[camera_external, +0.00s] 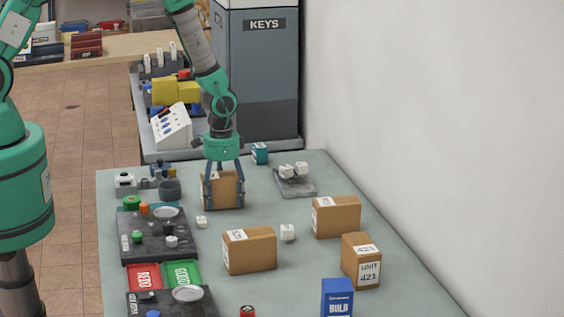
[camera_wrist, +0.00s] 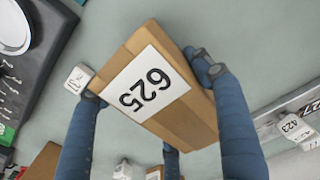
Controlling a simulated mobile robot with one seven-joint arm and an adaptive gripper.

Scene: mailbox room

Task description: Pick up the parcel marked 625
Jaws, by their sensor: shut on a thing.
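The parcel marked 625 (camera_wrist: 172,95) is a brown cardboard box with a white label on top. In the wrist view its label faces my camera and the number reads upside down and slanted. My gripper (camera_external: 222,192) points down over the table, with its blue fingers on both sides of the parcel, which also shows in the external view (camera_external: 224,186). The fingers (camera_wrist: 150,92) are shut on the parcel's sides. I cannot tell whether the parcel's bottom touches the table.
Other brown parcels (camera_external: 250,252) stand on the grey-green table (camera_external: 270,205), including one marked UNIT 421 (camera_external: 361,262) and another at right (camera_external: 337,217). A blue bulb box (camera_external: 338,298) stands in front. Small white cubes (camera_external: 287,232) lie nearby. A dark panel (camera_external: 150,250) is at left.

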